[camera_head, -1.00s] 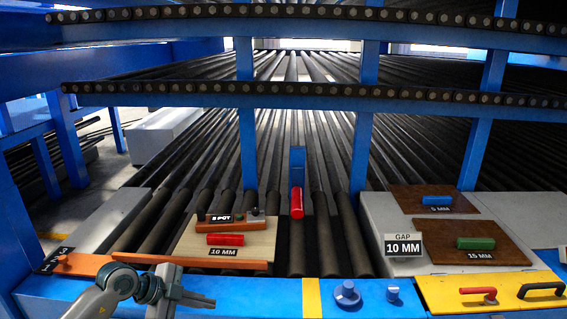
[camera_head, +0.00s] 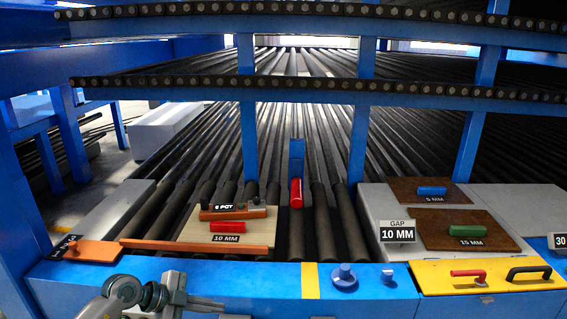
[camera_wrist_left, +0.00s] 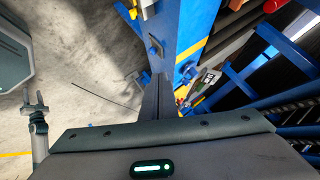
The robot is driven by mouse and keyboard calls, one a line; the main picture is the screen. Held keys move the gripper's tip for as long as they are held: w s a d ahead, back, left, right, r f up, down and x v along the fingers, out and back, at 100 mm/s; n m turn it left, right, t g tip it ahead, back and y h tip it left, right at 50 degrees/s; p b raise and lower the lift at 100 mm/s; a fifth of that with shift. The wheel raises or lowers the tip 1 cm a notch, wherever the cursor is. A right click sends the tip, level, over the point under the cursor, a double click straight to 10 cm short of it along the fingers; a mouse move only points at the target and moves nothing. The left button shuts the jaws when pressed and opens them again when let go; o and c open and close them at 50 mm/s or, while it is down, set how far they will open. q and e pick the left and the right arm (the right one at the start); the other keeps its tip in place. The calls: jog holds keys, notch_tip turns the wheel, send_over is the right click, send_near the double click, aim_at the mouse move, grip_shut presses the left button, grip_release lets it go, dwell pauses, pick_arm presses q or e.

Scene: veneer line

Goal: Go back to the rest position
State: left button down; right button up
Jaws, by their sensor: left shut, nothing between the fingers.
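My left gripper (camera_head: 207,304) is at the bottom left of the head view, in front of the blue front beam (camera_head: 250,280) of the machine. Its fingers are shut with nothing between them. In the left wrist view the closed fingers (camera_wrist_left: 158,98) point away past the blue beam, over the grey floor. My right gripper does not show in the head view.
A light board (camera_head: 190,232) marked 10 MM with a red handle lies on the rollers. Brown boards (camera_head: 410,190) marked 5 MM and 15 MM lie at the right. The yellow panel (camera_head: 440,278) carries a red and a black handle. Blue knobs (camera_head: 344,276) stand on the beam.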

pick_arm(q)
notch_tip(320, 180, down, 20)
jog(key=s+n+t+h+b, duration=0.1)
jog(key=n+t+h+b, duration=0.15)
jog(key=n+t, duration=0.4)
jog(key=s+a+f+n+y+b, duration=0.1)
jog(key=s+a+f+n+y, duration=0.25)
jog(key=f, duration=0.45)
jog(key=s+a+f+n+y+b, duration=0.1)
jog(key=s+a+f+n+y, duration=0.1)
jog(key=s+f, duration=0.45)
jog(key=s+a+f+n+y+b, duration=0.1)
jog(key=s+a+f+n+y, duration=0.1)
jog(key=f, duration=0.7)
jog(key=s+a+f+n+g+y+b, duration=0.1)
jog(key=s+f+g+y, duration=0.15)
jog(key=s+f, duration=0.75)
jog(key=s+a+f+n+g+y, duration=0.1)
jog(key=s+f+n+g, duration=0.15)
jog(key=s+f, duration=0.75)
jog(key=s+d+f+g, duration=0.1)
jog(key=s+f+g, duration=0.1)
jog(key=s, duration=1.1)
jog(key=s+d+f+g+b, duration=0.1)
jog(key=s+f+g, duration=0.1)
jog(key=s, duration=1)
jog(key=shift+s+g+y, duration=0.35)
jog(key=shift+g, duration=0.3)
jog(key=shift+w, duration=0.15)
